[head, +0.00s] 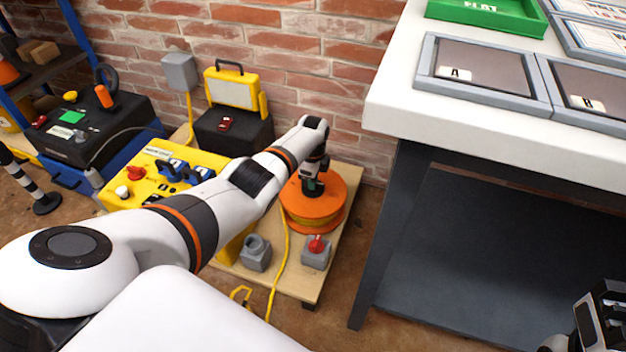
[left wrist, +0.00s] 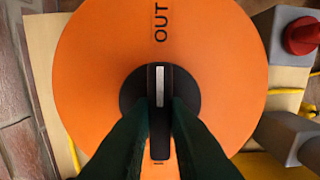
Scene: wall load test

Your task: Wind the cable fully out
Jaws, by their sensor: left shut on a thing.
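The orange cable reel (head: 332,214) lies flat on a wooden board beside the brick wall. Its top disc (left wrist: 100,55) carries the word OUT near the top edge in the left wrist view. My left gripper (head: 313,187) points down at the reel's centre. In the left wrist view its dark fingers (left wrist: 159,115) are shut on the black bar handle (left wrist: 160,75), which has a pale stripe. Yellow cable (head: 279,270) runs from the reel toward the board's front edge. My right gripper (head: 600,325) is partly in view at the lower right, its jaws unclear.
A grey socket block (head: 255,256) and a grey block with a red knob (head: 317,246) stand on the wooden board (head: 298,288). A yellow control panel (head: 150,170) is on the left. The white-topped table (head: 400,95) with trays is on the right.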

